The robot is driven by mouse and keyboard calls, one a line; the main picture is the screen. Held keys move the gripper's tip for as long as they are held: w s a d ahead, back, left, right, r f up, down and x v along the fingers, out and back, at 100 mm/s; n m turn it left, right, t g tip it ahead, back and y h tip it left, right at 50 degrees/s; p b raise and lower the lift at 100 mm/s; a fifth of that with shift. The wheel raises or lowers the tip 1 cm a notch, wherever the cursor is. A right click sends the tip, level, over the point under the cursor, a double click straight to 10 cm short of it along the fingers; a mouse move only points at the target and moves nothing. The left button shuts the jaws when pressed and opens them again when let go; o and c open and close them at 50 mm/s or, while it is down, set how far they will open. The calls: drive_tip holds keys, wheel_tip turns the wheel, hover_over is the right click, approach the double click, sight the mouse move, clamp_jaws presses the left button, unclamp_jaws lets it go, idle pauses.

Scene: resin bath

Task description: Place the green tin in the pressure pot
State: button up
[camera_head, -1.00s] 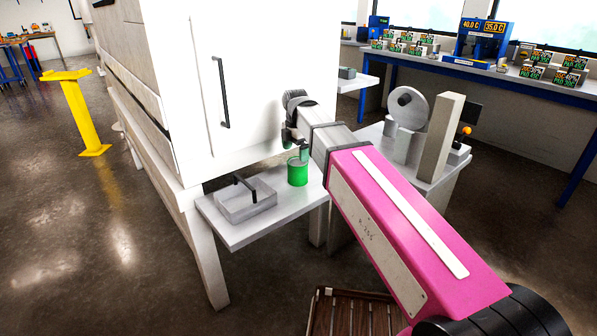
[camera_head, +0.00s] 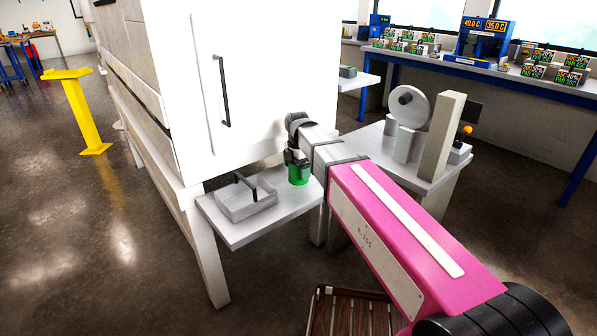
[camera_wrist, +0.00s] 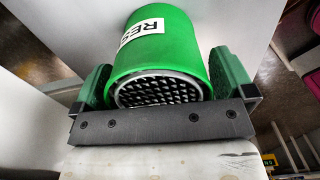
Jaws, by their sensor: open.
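The green tin (camera_head: 298,177) stands upright on the small white shelf (camera_head: 236,233) in front of the cabinet. In the wrist view the green tin (camera_wrist: 158,47) has a white label with black letters, partly cut off, and a dark textured end with a pale rim. My gripper (camera_head: 297,160) is at the tin from above, and in the wrist view its green-padded fingers (camera_wrist: 163,80) are open, one on each side of the tin. I cannot tell whether either pad touches it. I cannot make out which thing is the pressure pot.
A grey open tray (camera_head: 232,212) with a dark handle sits left of the tin on the shelf. The white cabinet (camera_head: 265,80) with a black handle rises behind. A grey stand with a round disc (camera_head: 408,105) and an upright block (camera_head: 444,135) are on the right. A slatted wooden crate (camera_head: 345,315) is on the floor.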

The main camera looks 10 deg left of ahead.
drive_tip(key=shift+r, duration=0.1)
drive_tip(key=c, duration=1.1)
